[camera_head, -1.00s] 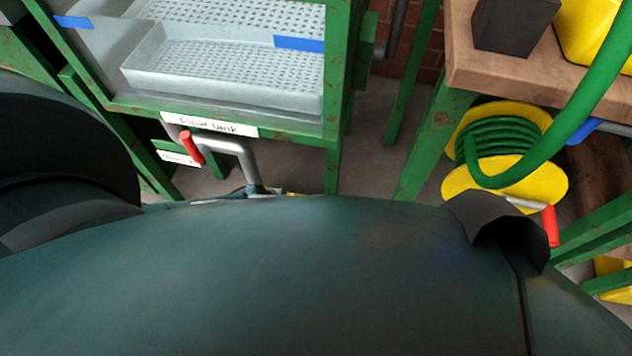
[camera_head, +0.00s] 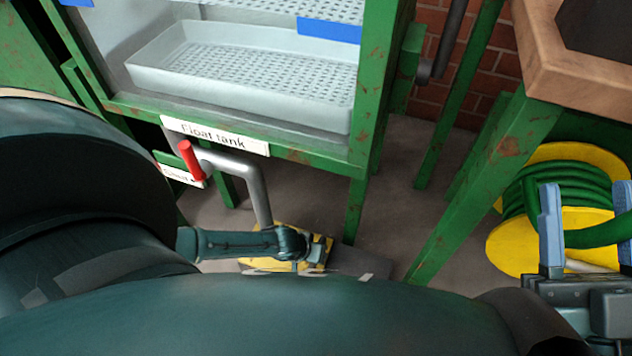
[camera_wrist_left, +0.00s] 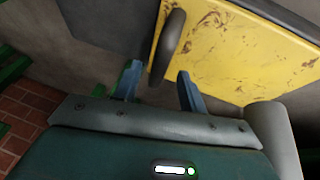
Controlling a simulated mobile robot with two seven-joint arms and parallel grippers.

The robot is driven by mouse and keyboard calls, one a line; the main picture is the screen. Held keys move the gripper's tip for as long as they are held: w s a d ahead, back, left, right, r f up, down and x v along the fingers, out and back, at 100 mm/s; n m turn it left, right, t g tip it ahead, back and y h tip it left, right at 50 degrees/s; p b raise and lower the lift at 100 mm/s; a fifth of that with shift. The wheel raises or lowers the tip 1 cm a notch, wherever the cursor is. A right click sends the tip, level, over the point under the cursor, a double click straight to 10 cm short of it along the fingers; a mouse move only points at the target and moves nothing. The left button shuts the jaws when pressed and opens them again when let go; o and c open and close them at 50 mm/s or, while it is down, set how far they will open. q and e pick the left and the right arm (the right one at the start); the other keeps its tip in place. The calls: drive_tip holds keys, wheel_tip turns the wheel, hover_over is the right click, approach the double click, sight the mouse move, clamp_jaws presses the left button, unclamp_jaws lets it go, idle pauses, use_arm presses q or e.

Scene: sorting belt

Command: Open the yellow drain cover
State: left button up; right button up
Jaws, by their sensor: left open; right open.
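The yellow drain cover (camera_head: 257,263) is low at floor level below the float tank in the head view, largely hidden behind my left arm. In the left wrist view the scuffed yellow cover (camera_wrist_left: 232,50) fills the upper right, with a dark curved handle (camera_wrist_left: 171,45) at its near edge. My left gripper (camera_wrist_left: 158,82) is open, and the handle's lower end shows between its blue fingertips. I cannot tell whether they touch. In the head view my left gripper (camera_head: 318,254) is over the cover. My right gripper (camera_head: 585,215) is open and appears empty, in front of the hose reel.
The float tank (camera_head: 345,121) stands on a green frame above the cover. A grey pipe with a red-handled crank (camera_head: 232,163) comes down close to my left forearm. The yellow hose reel (camera_head: 512,245) and a wooden bench (camera_head: 575,75) are at right. Floor between the frames is clear.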

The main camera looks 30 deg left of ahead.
use_arm(q)
drive_tip(key=shift+b+x, duration=0.5)
drive_tip(key=shift+x, duration=0.3)
use_arm(e)
drive_tip(key=shift+r+n+y, duration=1)
drive_tip(key=shift+n+y, duration=0.1)
drive_tip(key=shift+n, duration=0.1)
use_arm(q)
clamp_jaws()
